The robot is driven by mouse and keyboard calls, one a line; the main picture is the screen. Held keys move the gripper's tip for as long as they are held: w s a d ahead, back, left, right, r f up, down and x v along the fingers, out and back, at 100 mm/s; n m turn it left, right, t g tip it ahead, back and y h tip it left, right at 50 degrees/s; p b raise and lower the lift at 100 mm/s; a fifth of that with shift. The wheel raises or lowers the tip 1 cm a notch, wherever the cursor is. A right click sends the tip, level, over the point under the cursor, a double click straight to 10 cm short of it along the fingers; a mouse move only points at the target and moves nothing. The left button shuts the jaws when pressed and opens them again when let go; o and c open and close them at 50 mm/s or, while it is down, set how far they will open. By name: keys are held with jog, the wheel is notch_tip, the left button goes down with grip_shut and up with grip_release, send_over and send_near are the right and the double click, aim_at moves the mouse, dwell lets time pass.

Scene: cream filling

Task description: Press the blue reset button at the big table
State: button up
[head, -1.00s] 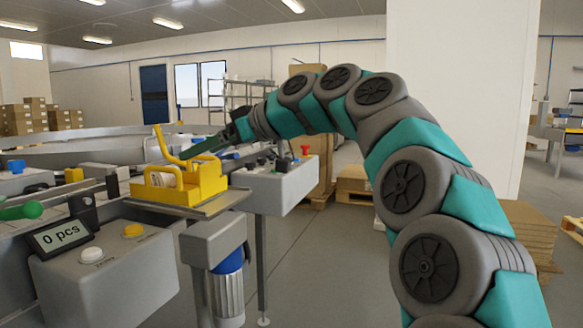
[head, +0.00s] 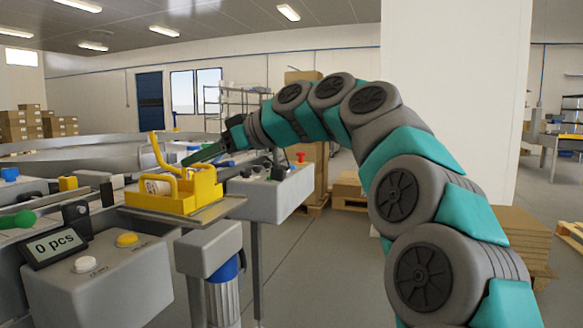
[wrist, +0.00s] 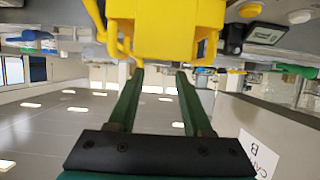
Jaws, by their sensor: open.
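My gripper (head: 205,153) reaches left at the end of my arm, over the line and just behind the yellow holder in the head view. In the wrist view, which looks upside down, my gripper (wrist: 157,72) has its two green fingers spread with nothing between them. The yellow holder (wrist: 165,30) shows just beyond the fingertips. I cannot pick out the blue reset button for sure. A small blue part (head: 228,163) lies near the grey control box, and a blue cap (head: 10,174) is at the far left.
The yellow holder (head: 190,200) carries a pale roll. The grey control box (head: 262,208) has dark knobs and a red knob (head: 301,157). Floor is open at centre; stacked cardboard (head: 515,235) stands right.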

grip_shut()
dwell(1.1)
